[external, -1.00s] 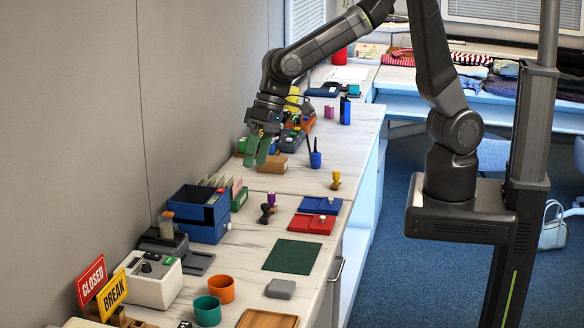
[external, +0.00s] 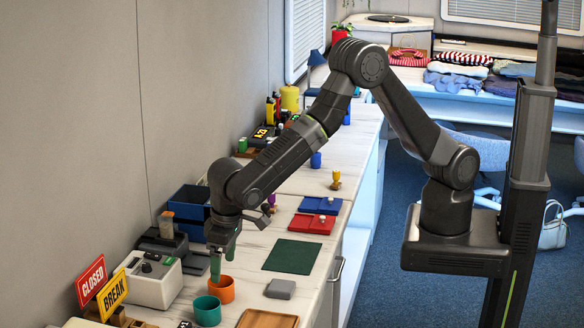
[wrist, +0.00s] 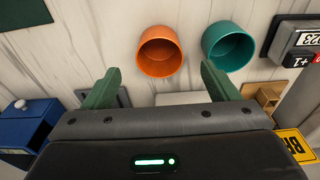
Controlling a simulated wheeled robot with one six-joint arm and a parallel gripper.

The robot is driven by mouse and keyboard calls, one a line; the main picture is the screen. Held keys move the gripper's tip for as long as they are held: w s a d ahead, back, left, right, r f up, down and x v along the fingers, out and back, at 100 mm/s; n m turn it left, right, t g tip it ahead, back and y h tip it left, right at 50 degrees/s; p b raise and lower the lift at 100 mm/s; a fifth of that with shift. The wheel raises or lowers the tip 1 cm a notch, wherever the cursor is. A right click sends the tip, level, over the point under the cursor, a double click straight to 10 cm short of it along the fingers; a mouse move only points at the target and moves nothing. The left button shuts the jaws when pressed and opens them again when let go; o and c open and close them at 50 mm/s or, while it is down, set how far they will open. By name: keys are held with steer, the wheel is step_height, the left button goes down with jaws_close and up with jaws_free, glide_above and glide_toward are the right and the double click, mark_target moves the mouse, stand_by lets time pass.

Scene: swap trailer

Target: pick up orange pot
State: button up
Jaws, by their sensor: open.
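The orange pot (external: 227,289) stands upright on the counter, right of and a little behind the teal pot (external: 207,311). My gripper (external: 222,262) is low over the counter, just above and behind the orange pot. In the wrist view the orange pot (wrist: 160,52) lies ahead of my open green fingers (wrist: 160,85), between their lines and nearer the middle. The teal pot (wrist: 229,46) is to its right, ahead of the right finger. Nothing is between the fingers.
A white boxy device (external: 150,277) and the CLOSED (external: 91,281) and BREAK (external: 112,295) signs stand to the left. A grey block (external: 280,289), a dark green mat (external: 292,256) and a wooden tray (external: 267,319) lie to the right.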

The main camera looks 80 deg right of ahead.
mark_target(221, 286)
steer(key=shift+w+f+p, duration=0.15)
steer(key=shift+f+p, duration=0.15)
steer(key=shift+f, duration=0.9)
steer(key=shift+w+f+p, duration=0.2)
steer(key=shift+f+p, duration=0.05)
steer(key=shift+f, duration=1)
steer(key=shift+w+f+p, duration=0.15)
steer(key=shift+f+p, duration=0.15)
steer(key=shift+f, duration=0.9)
steer(key=c, duration=1.1)
